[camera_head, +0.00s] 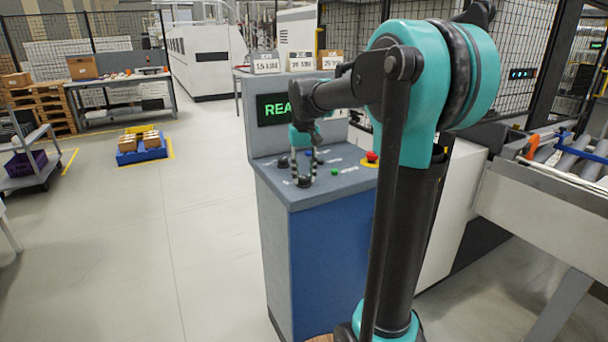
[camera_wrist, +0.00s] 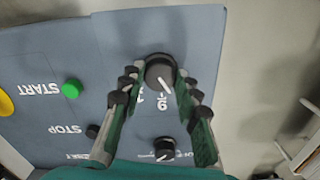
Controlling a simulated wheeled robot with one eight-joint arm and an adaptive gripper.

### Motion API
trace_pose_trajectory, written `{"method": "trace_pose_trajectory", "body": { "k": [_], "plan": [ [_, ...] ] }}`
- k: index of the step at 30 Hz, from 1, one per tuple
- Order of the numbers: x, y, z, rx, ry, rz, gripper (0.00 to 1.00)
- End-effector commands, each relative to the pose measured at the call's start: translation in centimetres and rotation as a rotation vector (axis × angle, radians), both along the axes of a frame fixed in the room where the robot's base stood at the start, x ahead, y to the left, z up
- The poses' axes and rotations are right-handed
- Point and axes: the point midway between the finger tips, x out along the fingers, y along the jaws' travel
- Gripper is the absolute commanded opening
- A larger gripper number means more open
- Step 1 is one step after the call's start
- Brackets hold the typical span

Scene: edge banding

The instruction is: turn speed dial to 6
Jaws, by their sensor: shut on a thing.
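The speed dial (camera_wrist: 160,72) is a round black knob with a white pointer line, with white numerals printed beside it. It stands on the grey-blue top of the control console (camera_head: 340,187). My gripper (camera_wrist: 158,80) is shut on the dial, with one jointed finger on each side. In the wrist view the pointer slants toward the printed numerals; the exact setting is hard to read. In the head view my gripper (camera_head: 304,176) points down onto the dial (camera_head: 304,183) near the console's front left corner.
A second black knob (camera_wrist: 165,147) sits close by, between the finger bases in the wrist view. A green START button (camera_wrist: 72,88) and a dark STOP button (camera_wrist: 92,130) are to the left. A red mushroom button (camera_head: 372,156) and a lit green-lettered screen (camera_head: 275,108) are on the console.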

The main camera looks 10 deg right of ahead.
Motion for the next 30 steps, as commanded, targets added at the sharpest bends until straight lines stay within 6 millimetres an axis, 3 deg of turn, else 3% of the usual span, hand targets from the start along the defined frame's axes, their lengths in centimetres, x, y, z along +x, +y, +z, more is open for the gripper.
{"method": "trace_pose_trajectory", "body": {
  "k": [13,30],
  "plan": [
    [0.01,0.0,0.02,0.0,0.0,0.248,0.03],
    [0.01,0.0,0.02,0.0,0.0,0.292,0.03]
  ]
}}
